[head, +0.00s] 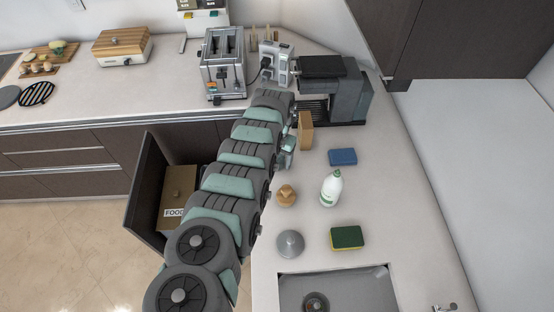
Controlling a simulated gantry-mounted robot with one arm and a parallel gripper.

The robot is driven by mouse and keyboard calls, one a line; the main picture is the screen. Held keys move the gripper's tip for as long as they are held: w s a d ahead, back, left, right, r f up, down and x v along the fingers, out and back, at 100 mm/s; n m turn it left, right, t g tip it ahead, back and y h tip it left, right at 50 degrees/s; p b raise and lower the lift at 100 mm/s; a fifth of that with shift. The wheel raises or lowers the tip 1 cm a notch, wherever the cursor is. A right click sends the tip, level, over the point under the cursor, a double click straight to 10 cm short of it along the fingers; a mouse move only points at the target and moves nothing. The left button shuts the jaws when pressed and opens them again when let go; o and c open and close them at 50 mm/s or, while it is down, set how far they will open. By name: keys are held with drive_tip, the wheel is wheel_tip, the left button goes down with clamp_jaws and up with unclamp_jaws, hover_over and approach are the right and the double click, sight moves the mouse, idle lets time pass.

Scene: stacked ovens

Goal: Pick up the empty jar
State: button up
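I cannot make out the empty jar in the head view; it may be hidden by my arm or too small to tell. My arm reaches from the bottom left across to the counter by the coffee machine. The end of my arm, with my gripper (287,153), is low over the counter beside a tan wooden block (305,131). The fingers are mostly hidden behind my own arm links, so I cannot see whether they are open or hold anything.
A black coffee machine (345,92), a toaster (223,66) and a silver appliance (276,62) stand at the back. A drawer (149,190) is open.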

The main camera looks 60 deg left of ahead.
clamp_jaws()
idle(0.6)
drive_tip(key=shift+s+r+p, duration=0.1)
drive_tip(key=shift+r+p, duration=0.3)
drive_tip(key=shift+r, duration=0.45)
wheel_tip(320, 180, up, 18)
drive_tip(key=p, duration=0.3)
drive_tip(key=shift+r, duration=0.2)
